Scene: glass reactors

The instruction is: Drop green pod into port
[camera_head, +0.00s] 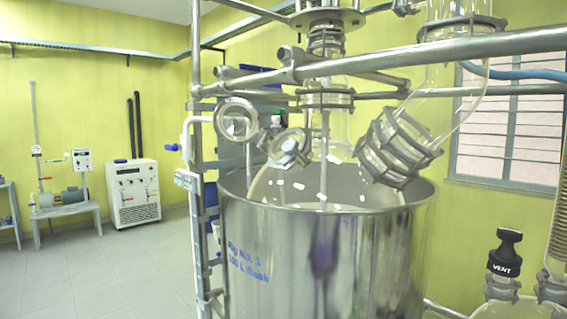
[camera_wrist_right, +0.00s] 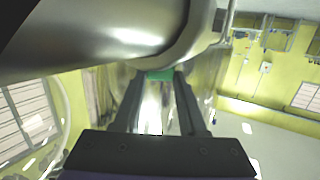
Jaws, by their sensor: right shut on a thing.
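In the right wrist view, the green pod (camera_wrist_right: 160,75) shows as a small green patch between the tips of the two dark fingers. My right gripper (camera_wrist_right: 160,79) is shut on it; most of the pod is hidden. In the head view neither gripper shows. Two round glass ports with metal rims, a left one (camera_head: 237,120) and a right one (camera_head: 290,148), sit above the left part of the steel vessel (camera_head: 250,230). I cannot tell which of them is the task's port. A large curved metal surface (camera_wrist_right: 120,40) passes close above the fingers in the wrist view.
A thick metal rail (camera_head: 420,53) crosses above the vessel. An angled glass pipe with a metal clamp (camera_head: 400,147) hangs over the vessel's right side. A vent valve (camera_head: 505,255) stands at the lower right. The tiled floor at left is open before a white cabinet (camera_head: 132,193).

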